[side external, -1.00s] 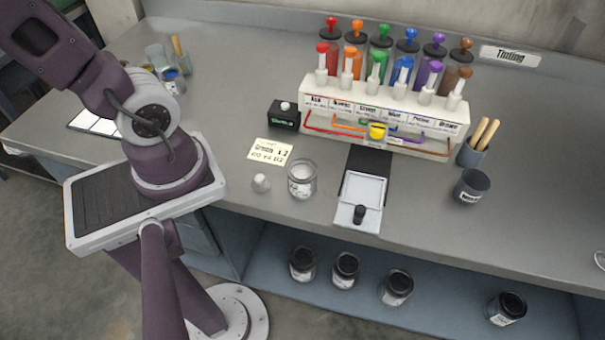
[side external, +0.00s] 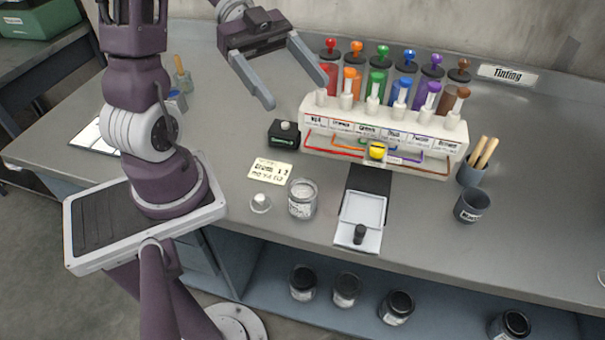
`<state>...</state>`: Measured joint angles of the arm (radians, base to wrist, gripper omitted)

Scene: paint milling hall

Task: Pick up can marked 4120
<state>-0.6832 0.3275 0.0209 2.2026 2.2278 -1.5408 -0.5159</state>
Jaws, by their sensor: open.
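Several dark lidded cans stand on the lower shelf under the bench: one at the left (side external: 303,284), one beside it (side external: 345,290), one further right (side external: 397,308) and one at the far right (side external: 510,325). Their labels are too small to read, so I cannot tell which is marked 4120. My gripper (side external: 295,92) is open and empty above the back of the bench, left of the tinting rack. It is far from the cans and higher than them.
The tinting rack (side external: 385,152) with coloured tubes stands at the back. The bench top (side external: 420,255) overhangs the shelf.

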